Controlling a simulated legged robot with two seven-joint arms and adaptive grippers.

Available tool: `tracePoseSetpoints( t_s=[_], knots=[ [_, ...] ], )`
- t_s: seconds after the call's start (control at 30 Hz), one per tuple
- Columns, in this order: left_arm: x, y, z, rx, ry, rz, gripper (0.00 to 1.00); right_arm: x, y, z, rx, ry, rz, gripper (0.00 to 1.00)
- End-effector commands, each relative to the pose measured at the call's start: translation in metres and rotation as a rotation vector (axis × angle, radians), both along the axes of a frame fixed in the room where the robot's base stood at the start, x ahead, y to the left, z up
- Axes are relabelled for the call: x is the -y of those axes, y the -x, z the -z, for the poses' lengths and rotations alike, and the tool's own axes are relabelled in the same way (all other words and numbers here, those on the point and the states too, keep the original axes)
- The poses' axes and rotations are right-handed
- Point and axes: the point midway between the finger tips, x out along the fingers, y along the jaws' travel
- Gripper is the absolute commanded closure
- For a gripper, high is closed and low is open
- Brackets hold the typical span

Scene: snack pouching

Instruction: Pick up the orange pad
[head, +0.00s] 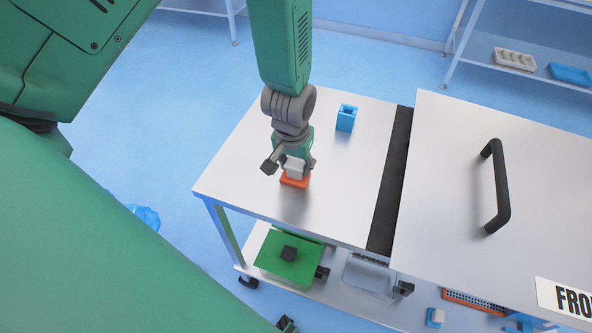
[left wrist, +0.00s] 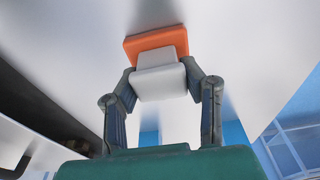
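The orange pad (head: 295,182) is a small flat orange slab with a white block (head: 296,169) on it, at the front left part of the metal tabletop. My left gripper (head: 294,167) reaches down over it from above. In the left wrist view the orange pad (left wrist: 155,45) lies beyond the white block (left wrist: 160,83). The two fingers of my left gripper (left wrist: 160,72) press in on both sides of the white block, with no clear gap. The pad looks to be at or very near the tabletop. My right gripper cannot be made out.
A blue open box (head: 346,118) stands behind on the metal tabletop (head: 240,165). A dark strip (head: 393,180) separates it from a raised lid with a black handle (head: 497,187) at the right. A lower shelf holds a green box (head: 288,262) and a clear tray (head: 368,275).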

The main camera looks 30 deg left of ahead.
Motion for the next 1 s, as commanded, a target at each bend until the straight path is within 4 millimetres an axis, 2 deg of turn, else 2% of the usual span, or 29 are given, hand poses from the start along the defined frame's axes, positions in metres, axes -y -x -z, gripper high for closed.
tracePoseSetpoints(
  t_s=[0.03, 0.07, 0.13, 0.17, 0.47, 0.57, 0.8, 1.0],
  knots=[
    [0.001, 0.0, 0.0, 0.0, -0.001, 0.001, 0.89, 0.0, 0.0, 0.0, 0.0, 0.0, 0.0, 0.63],
    [0.001, 0.0, 0.0, 0.001, -0.001, 0.001, 0.94, 0.0, 0.0, 0.0, 0.0, 0.0, 0.0, 0.63],
    [0.001, 0.0, 0.0, 0.001, -0.001, 0.001, 0.94, 0.0, 0.0, 0.0, 0.0, 0.0, 0.001, 0.63],
    [0.001, -0.001, 0.0, 0.001, 0.0, 0.001, 0.98, 0.0, 0.0, 0.0, 0.0, 0.0, 0.001, 0.63],
    [-0.002, -0.001, -0.006, 0.003, 0.002, 0.0, 0.98, 0.0, 0.0, 0.0, 0.0, 0.0, 0.001, 0.63],
    [-0.002, -0.001, -0.017, 0.004, 0.003, 0.001, 0.98, 0.0, 0.0, 0.0, 0.0, 0.0, 0.001, 0.63],
    [-0.001, -0.002, -0.065, 0.006, 0.0, 0.001, 0.98, 0.0, 0.0, -0.001, 0.0, 0.0, 0.0, 0.63],
    [0.0, -0.001, -0.094, 0.002, -0.001, 0.001, 0.98, 0.0, 0.0, -0.002, 0.0, 0.0, 0.0, 0.63]
  ],
)
